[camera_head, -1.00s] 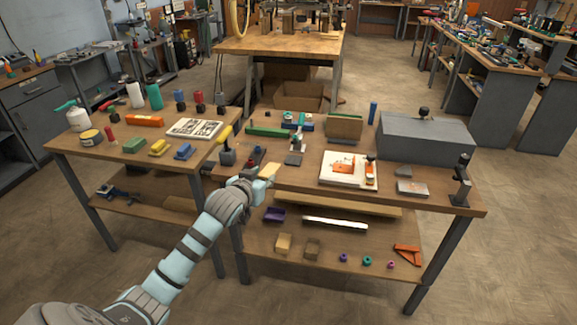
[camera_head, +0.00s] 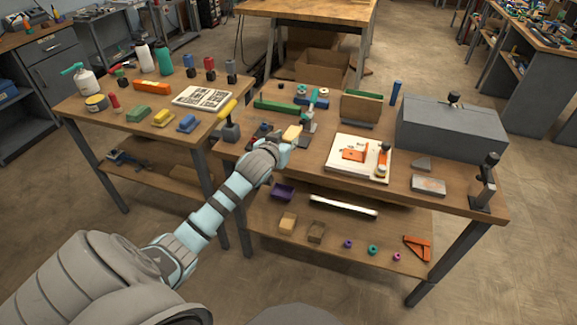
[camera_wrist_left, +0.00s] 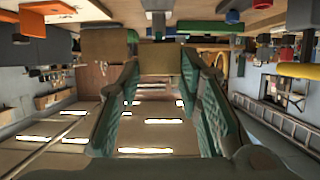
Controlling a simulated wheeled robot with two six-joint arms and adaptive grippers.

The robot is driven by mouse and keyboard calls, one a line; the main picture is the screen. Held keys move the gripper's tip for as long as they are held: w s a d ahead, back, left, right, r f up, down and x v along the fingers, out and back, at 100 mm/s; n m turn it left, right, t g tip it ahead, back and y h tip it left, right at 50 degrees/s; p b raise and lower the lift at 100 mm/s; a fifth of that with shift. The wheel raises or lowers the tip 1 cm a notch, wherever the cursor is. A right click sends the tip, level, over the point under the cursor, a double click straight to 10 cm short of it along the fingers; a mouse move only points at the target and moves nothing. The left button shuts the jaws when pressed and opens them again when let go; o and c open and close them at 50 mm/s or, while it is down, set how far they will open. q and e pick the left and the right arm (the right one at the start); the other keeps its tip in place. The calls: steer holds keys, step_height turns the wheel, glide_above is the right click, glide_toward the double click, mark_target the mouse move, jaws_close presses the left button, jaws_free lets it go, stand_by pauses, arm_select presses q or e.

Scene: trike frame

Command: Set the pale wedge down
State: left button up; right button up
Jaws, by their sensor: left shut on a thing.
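My left gripper (camera_head: 282,145) is over the front left part of the right-hand table (camera_head: 290,179). It is shut on the pale wedge (camera_head: 292,133), a small tan block that shows just past the fingertips. In the left wrist view the wedge (camera_wrist_left: 168,60) sits between the ends of the two green-padded fingers (camera_wrist_left: 160,75). I cannot tell whether the wedge touches the tabletop. My right gripper is not in view.
A white board with orange parts (camera_head: 345,169) lies right of the wedge. A dark grey clamp-like block (camera_head: 231,132) stands to its left. A wooden holder (camera_head: 361,108) and a large grey box (camera_head: 450,130) stand farther back. The lower shelf (camera_head: 270,237) holds small parts.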

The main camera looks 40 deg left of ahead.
arm_select(q)
step_height(320, 180, down, 9)
steer(key=b, duration=0.2)
steer(key=shift+w, duration=0.45)
steer(key=o, duration=1)
steer(key=shift+w+f, duration=0.1)
steer(key=shift+f, duration=0.1)
